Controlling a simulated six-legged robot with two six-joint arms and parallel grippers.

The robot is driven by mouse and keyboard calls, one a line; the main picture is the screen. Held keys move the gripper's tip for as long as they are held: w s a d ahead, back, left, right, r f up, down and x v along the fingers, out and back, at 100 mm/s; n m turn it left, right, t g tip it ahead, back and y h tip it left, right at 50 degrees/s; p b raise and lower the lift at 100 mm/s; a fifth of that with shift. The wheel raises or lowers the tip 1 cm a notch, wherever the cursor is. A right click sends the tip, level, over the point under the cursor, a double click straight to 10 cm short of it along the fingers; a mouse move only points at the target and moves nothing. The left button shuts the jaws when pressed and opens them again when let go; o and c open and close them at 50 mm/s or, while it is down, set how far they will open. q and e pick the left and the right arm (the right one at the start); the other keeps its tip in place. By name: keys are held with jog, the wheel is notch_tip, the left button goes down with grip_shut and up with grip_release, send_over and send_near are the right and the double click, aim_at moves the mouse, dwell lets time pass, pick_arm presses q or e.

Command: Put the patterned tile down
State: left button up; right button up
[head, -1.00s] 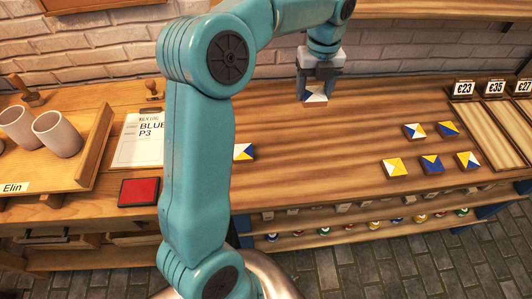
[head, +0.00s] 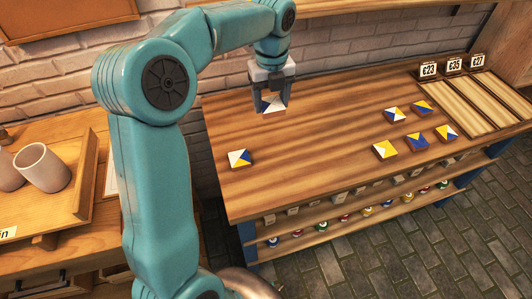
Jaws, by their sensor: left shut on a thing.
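My left gripper (head: 271,92) is above the back part of the wooden table (head: 300,150), fingers pointing down. It is shut on a patterned tile (head: 273,104) with white, blue and yellow areas. Whether this tile touches the tabletop I cannot tell. Another patterned tile (head: 239,158) in white, yellow and blue lies alone at the table's left. Several more patterned tiles lie in a group at the right, among them a white and yellow one (head: 385,150) and a blue and yellow one (head: 417,139). My right gripper is not in view.
Price signs (head: 428,69) stand behind pale wooden strips (head: 457,106) at the table's right end. Small paint pots (head: 368,211) sit on a shelf below. A tray (head: 84,196) with cups (head: 42,167) stands at the left. The middle tabletop is clear.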

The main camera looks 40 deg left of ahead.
pick_arm(q)
send_over(271, 155)
notch_tip(271, 155, down, 14)
jog(key=shift+w+a+f+b, duration=0.1)
jog(key=shift+w+f+b, duration=0.05)
jog(key=shift+b, duration=0.25)
notch_tip(271, 155, down, 4)
jog(key=shift+r, duration=0.25)
jog(key=shift+f, duration=0.45)
jog(key=shift+r, duration=0.1)
jog(key=o, duration=1.1)
jog(key=shift+f, duration=0.2)
jog(key=shift+o, duration=0.2)
